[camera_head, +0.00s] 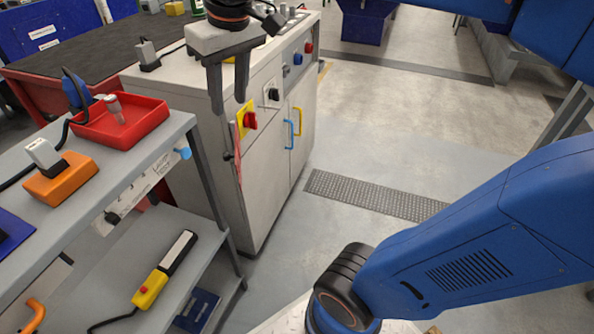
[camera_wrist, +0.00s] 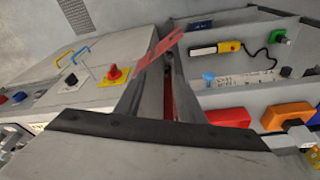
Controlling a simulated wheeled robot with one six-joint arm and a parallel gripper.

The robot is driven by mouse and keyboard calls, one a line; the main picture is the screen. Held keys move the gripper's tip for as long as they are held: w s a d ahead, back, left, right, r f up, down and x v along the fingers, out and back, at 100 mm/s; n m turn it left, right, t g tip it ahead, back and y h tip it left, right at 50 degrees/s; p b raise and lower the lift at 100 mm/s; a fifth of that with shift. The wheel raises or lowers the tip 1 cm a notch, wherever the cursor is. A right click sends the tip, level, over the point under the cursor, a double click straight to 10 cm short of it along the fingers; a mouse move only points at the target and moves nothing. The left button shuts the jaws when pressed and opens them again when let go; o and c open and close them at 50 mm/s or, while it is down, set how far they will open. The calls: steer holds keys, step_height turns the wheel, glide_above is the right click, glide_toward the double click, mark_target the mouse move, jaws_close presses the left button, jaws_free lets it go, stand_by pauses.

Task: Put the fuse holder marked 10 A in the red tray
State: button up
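The red tray (camera_head: 144,119) sits on the bench's grey top at the left, with a pale grey knobbed piece (camera_head: 116,108) standing in it. The tray also shows in the wrist view (camera_wrist: 228,117). No 10 A marking is readable in either view, so I cannot tell which piece is the fuse holder. A grey block (camera_head: 44,153) rests on an orange block (camera_head: 62,181) near the tray. My gripper (camera_head: 229,107) points down in front of the grey cabinet, right of the tray.
The grey cabinet (camera_head: 272,175) has knobs, a red-on-yellow switch (camera_head: 248,120) and door handles. A small grey piece (camera_head: 148,55) stands on its top.

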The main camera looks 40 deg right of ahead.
steer(key=s+d+f+m+t, duration=0.1)
steer(key=s+d+f, duration=0.3)
steer(key=f, duration=0.4)
steer(key=s+d+f+m+t, duration=0.1)
steer(key=s+d+f, duration=0.3)
steer(key=s+f, duration=0.3)
steer(key=shift+s+f+m+h, duration=0.2)
steer(key=shift+f+m+h, duration=0.15)
steer(key=shift+f, duration=0.6)
